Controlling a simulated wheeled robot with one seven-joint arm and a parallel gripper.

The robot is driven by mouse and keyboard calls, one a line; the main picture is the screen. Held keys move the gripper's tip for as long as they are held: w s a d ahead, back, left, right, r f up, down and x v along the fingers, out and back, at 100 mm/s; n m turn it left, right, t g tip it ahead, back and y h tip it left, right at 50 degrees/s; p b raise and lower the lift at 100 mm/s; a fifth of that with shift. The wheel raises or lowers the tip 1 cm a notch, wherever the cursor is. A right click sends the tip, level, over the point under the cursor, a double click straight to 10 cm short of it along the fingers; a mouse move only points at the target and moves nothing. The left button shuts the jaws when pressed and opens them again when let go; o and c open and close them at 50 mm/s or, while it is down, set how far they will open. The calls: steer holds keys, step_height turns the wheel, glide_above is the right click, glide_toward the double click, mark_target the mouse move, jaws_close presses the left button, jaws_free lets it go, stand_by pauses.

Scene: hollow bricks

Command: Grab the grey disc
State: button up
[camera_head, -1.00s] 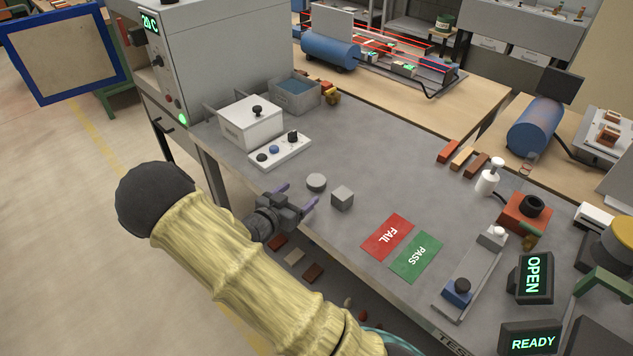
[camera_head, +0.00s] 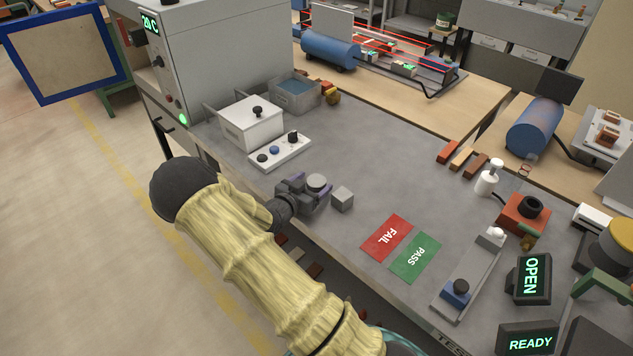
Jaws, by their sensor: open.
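The grey disc (camera_head: 317,182) lies on the grey workbench (camera_head: 370,145) near its front edge. My gripper (camera_head: 314,189) has come in from the left and is around or right beside the disc. Its jaws are open, with purple fingers partly visible. My gripper body hides the disc's lower side, and I cannot tell whether either finger touches it. A small grey cube (camera_head: 342,199) sits just right of the disc, close to my gripper.
A white box with a knob (camera_head: 252,124), a grey bin (camera_head: 294,96) and a control panel (camera_head: 280,150) stand behind. Red FAIL (camera_head: 386,238) and green PASS (camera_head: 415,257) mats lie right. The bench middle is clear.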

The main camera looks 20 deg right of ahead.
mark_target(312, 185)
steer(key=shift+s+a, duration=0.1)
steer(key=shift+s, duration=0.1)
stand_by(0.3)
steer(key=shift+w, duration=0.1)
steer(key=c, duration=1.1)
step_height(312, 185, up, 10)
